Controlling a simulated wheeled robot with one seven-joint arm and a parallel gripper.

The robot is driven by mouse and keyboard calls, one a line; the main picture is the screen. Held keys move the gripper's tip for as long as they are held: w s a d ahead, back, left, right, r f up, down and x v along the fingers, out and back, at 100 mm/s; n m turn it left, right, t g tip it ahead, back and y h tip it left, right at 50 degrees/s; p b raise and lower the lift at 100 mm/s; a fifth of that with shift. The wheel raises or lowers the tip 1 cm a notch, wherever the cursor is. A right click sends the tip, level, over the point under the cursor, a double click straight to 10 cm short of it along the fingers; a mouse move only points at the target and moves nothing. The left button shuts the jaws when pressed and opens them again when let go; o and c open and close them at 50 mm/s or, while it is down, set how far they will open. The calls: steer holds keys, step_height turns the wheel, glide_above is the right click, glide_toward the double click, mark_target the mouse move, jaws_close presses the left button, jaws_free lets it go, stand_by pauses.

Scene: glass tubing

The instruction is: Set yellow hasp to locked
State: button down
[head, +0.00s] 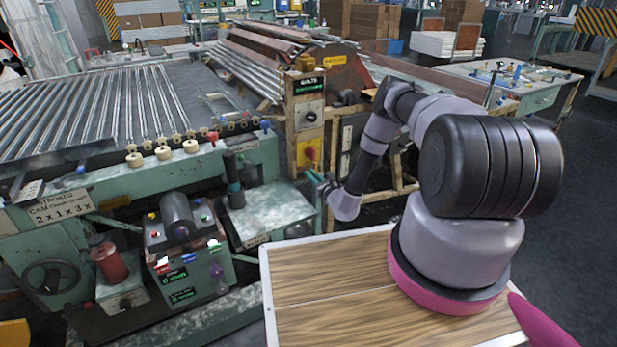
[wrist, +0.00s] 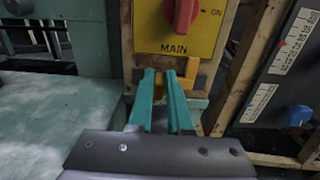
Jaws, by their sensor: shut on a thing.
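The yellow hasp (wrist: 190,72) sits at the lower edge of the yellow MAIN panel (wrist: 197,45) in the wrist view, just below the red knob (wrist: 184,14). My gripper (wrist: 160,75) has its two teal fingers close together at the hasp, shut on it. The fingertips hide part of the hasp. In the head view my gripper (head: 318,182) is at the wooden post below the yellow panel (head: 308,152). The hasp is too small to make out there.
A pale green worktop (wrist: 50,128) lies left of the fingers in the wrist view. A dark panel with scale strips (wrist: 285,60) and a blue knob (wrist: 298,115) is at the right. In the head view, a control box (head: 185,245) stands to the left.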

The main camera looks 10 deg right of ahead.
steer(key=c, duration=0.8)
jaws_free()
steer(key=shift+d, duration=0.25)
steer(key=shift+c, duration=0.2)
steer(key=shift+s, duration=0.1)
steer(key=v, duration=1)
steer(key=shift+s, duration=0.3)
steer(key=shift+d, duration=0.1)
